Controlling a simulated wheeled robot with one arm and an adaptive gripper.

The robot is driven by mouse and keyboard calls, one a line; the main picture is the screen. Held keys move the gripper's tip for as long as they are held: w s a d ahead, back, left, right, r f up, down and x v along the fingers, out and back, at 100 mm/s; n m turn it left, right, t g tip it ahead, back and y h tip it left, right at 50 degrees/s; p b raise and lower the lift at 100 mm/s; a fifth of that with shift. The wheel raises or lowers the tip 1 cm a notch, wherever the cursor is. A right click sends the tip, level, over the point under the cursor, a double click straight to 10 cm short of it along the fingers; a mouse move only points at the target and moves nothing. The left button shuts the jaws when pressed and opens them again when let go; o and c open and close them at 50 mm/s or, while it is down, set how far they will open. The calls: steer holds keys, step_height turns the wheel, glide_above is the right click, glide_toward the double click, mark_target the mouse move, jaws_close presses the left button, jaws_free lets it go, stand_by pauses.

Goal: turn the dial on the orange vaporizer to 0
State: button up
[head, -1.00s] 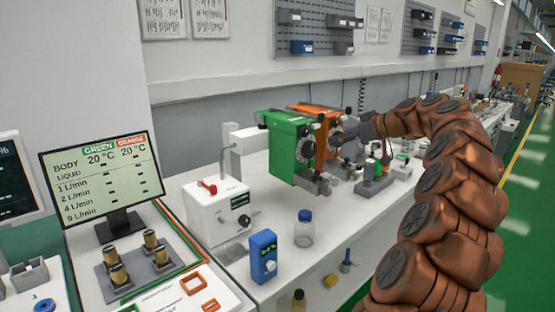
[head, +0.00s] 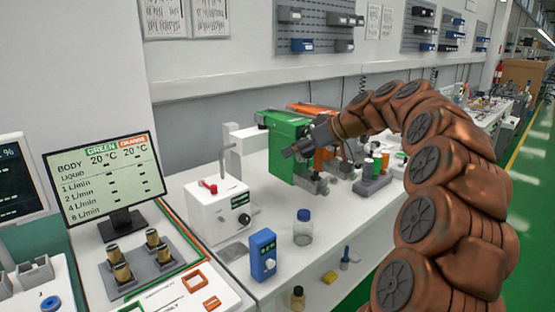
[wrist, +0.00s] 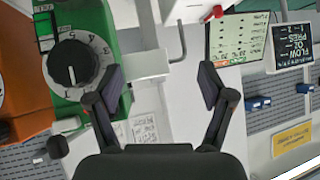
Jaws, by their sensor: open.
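The orange vaporizer (head: 312,108) stands just behind and right of the green vaporizer (head: 284,132) on the white bench. My gripper (head: 290,152) is in front of the green one and my arm hides the orange one's dial in the head view. In the wrist view, the orange vaporizer (wrist: 25,108) is at the left edge, with only a sliver of its white dial (wrist: 2,92) showing; its setting cannot be read. The green vaporizer's numbered dial (wrist: 72,62) with a black knob is upper left. My gripper (wrist: 160,78) is open and empty, its left finger overlapping the green body.
A white box with a red lever (head: 218,210), a blue meter (head: 263,255) and a blue-capped bottle (head: 303,228) stand left and front on the bench. A monitor (head: 105,180) headed GREEN and ORANGE is at left. Small bottles (head: 376,165) stand right of the vaporizers.

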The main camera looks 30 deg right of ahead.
steer(key=s+a+g, duration=0.1)
steer(key=s+a, duration=0.1)
steer(key=a, duration=0.5)
steer(key=shift+s+a+f+g+p, duration=0.15)
steer(key=shift+a+f+g+p, duration=0.05)
steer(key=shift+f+g+p, duration=0.25)
steer(key=shift+d, duration=0.1)
steer(key=w+d+t+h, duration=0.1)
steer(key=d+t, duration=0.1)
steer(key=d, duration=0.8)
steer(key=w+d+t+b, duration=0.1)
steer(key=w+d, duration=0.1)
steer(key=d, duration=0.8)
steer(key=w+d+m+t+h+b, duration=0.1)
steer(key=w+d+t, duration=0.1)
steer(key=d, duration=0.8)
steer(key=shift+f+t+h, duration=0.15)
steer(key=shift+t+h, duration=0.15)
steer(key=shift+t, duration=0.05)
steer(key=x, duration=0.6)
steer(key=shift+p, duration=0.35)
